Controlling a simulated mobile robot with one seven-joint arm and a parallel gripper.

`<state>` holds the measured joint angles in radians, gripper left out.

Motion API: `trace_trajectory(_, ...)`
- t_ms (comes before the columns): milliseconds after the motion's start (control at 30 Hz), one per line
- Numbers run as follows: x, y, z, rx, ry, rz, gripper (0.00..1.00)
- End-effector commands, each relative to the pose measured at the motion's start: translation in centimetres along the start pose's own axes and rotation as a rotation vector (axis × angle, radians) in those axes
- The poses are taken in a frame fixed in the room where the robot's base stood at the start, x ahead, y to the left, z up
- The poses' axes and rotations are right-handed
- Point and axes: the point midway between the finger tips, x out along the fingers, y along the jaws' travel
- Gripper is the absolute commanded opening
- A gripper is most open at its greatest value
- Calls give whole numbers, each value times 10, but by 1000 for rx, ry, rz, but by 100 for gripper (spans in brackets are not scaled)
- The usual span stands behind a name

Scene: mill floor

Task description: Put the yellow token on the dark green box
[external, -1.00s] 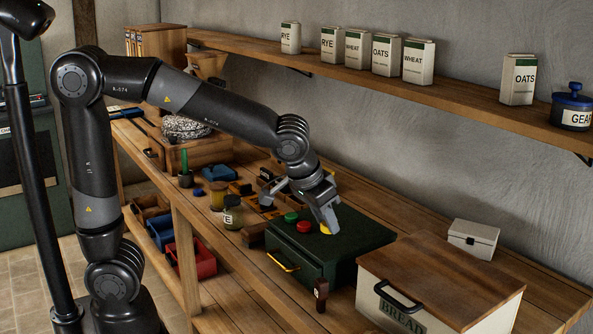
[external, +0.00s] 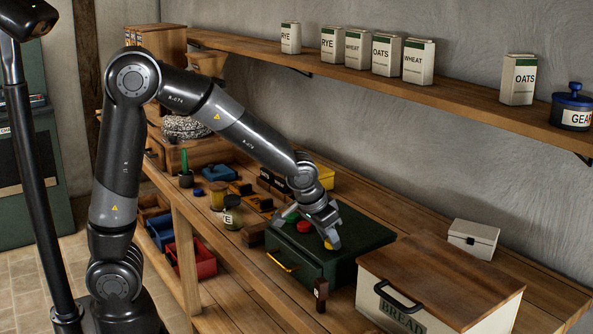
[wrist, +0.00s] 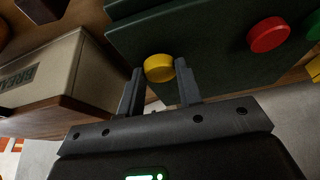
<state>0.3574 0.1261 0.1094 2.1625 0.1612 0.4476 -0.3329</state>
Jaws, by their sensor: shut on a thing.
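The yellow token (wrist: 158,68) is held between the two fingertips of my gripper (wrist: 160,84) in the wrist view. In the external view my gripper (external: 330,234) points down at the right part of the dark green box's lid, and the token (external: 333,243) shows small at its tip. The dark green box (external: 355,240) stands on the bench with a brass handle on its front; it also fills the top of the wrist view (wrist: 205,45). The token is at or just above the lid; I cannot tell whether it touches.
A red button-like disc (external: 304,226) and a green one, partly hidden by my gripper, sit on the lid. A cream bread bin (external: 440,285) stands close at the right. A small dark red tagged object (external: 321,295) is in front. A yellow box (external: 326,176) stands behind.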

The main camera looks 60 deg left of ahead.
Motion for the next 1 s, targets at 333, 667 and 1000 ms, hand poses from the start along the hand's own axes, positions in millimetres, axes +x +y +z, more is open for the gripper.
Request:
trace_trajectory(333,5,0,2,0,2,0,11)
trace_trajectory(667,7,0,3,0,1,0,50)
trace_trajectory(1000,5,0,2,-1,3,1,54)
